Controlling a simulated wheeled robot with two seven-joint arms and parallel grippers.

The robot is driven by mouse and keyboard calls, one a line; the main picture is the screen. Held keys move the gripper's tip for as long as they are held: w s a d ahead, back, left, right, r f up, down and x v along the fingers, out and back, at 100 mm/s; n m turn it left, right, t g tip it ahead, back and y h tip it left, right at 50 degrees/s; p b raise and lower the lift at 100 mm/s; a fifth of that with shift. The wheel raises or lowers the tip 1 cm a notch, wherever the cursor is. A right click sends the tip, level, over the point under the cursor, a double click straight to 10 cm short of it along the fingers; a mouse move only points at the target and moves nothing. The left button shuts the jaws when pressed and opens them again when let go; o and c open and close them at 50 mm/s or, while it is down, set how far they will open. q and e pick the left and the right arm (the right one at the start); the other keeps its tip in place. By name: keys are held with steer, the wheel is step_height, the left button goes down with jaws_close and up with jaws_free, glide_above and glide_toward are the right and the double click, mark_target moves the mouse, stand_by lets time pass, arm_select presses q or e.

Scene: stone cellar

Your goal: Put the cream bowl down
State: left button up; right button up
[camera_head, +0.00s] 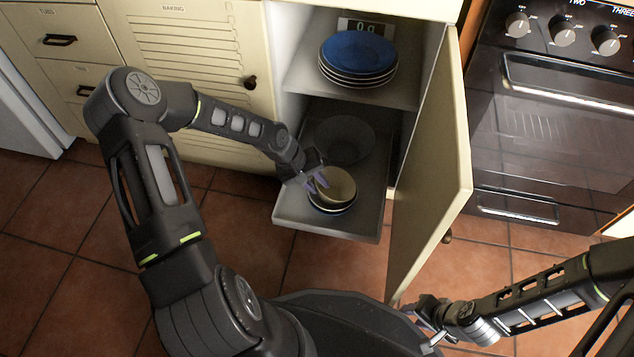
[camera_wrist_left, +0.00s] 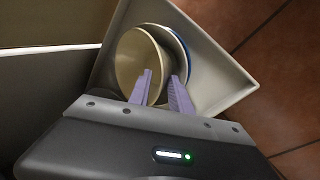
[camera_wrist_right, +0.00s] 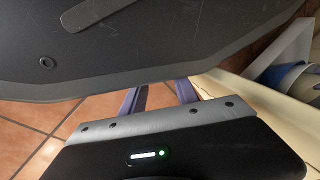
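The cream bowl (camera_head: 340,185) sits upright on top of a small stack of bowls with a blue and white rim (camera_head: 334,209), near the front of the pull-out cabinet shelf (camera_head: 352,222). My left gripper (camera_head: 316,182) is at the left side of the cream bowl. In the left wrist view its fingers (camera_wrist_left: 160,82) straddle the near rim of the cream bowl (camera_wrist_left: 134,62), one over the inside and one outside, with a gap between them. Whether a finger touches the wall cannot be seen. My right gripper (camera_head: 428,325) is open and empty, low beside my base; its fingers (camera_wrist_right: 161,98) are apart.
A dark translucent bowl (camera_head: 345,139) stands behind the cream bowl on the same shelf. Blue plates (camera_head: 358,53) are stacked on the shelf above. The open cabinet door (camera_head: 436,170) stands to the right, before the oven (camera_head: 560,130). Tiled floor is clear at left.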

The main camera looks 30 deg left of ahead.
arm_select(q)
steer(key=shift+o, duration=0.8)
steer(key=shift+r+p, duration=0.3)
steer(key=shift+r, duration=0.25)
steer(key=p+v, duration=0.5)
steer(key=v, duration=0.7)
steer(key=shift+p, duration=0.4)
